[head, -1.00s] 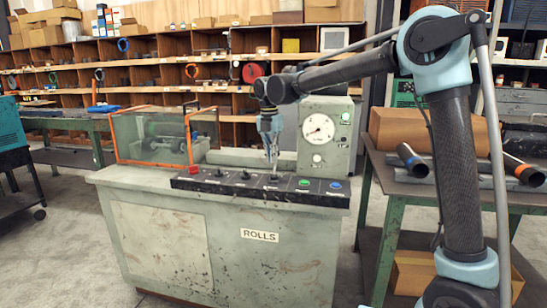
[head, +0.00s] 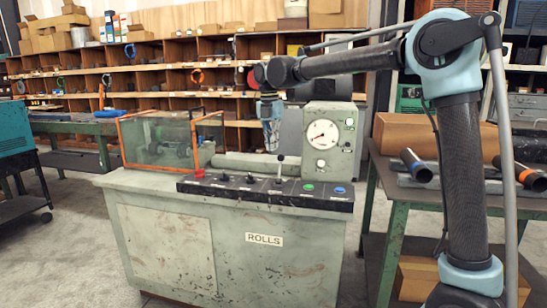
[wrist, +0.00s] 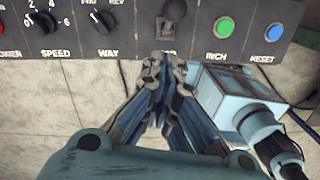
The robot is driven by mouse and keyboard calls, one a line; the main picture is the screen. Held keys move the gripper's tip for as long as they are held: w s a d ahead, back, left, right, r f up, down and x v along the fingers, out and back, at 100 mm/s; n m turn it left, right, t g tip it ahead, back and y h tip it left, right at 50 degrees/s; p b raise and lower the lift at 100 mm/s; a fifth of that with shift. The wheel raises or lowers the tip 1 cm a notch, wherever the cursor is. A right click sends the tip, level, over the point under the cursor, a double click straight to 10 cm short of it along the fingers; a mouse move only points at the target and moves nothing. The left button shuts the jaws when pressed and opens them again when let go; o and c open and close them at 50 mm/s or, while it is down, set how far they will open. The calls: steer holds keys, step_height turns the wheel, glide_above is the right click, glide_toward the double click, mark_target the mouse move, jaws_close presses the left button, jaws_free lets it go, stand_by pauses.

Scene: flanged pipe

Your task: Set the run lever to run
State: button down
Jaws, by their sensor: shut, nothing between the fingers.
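The run lever (head: 280,168) stands up from the dark control strip of the machine marked ROLLS, between the knobs and the green button. In the wrist view the lever (wrist: 170,12) is seen from above near the top edge, partly cut off, and its label is mostly hidden by my fingers. My gripper (head: 271,148) hangs above the strip, just above and left of the lever in the head view. In the wrist view my gripper (wrist: 163,62) has its fingers together and empty, with a gap between them and the lever.
The control strip also carries a red knob (head: 199,173), a SPEED knob (wrist: 45,20), a WAY knob (wrist: 103,20), a green INCH button (wrist: 224,27) and a blue RESET button (wrist: 273,31). A gauge (head: 321,134) and an orange-framed guard (head: 160,142) stand behind. A side table (head: 400,190) holds pipes.

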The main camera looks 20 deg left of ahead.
steer(key=shift+w+a+r, duration=0.1)
steer(key=shift+w+r, duration=0.15)
steer(key=shift+r, duration=0.85)
steer(key=shift+w+a+r, duration=0.1)
steer(key=shift+w+r, duration=0.15)
steer(key=shift+r, duration=0.85)
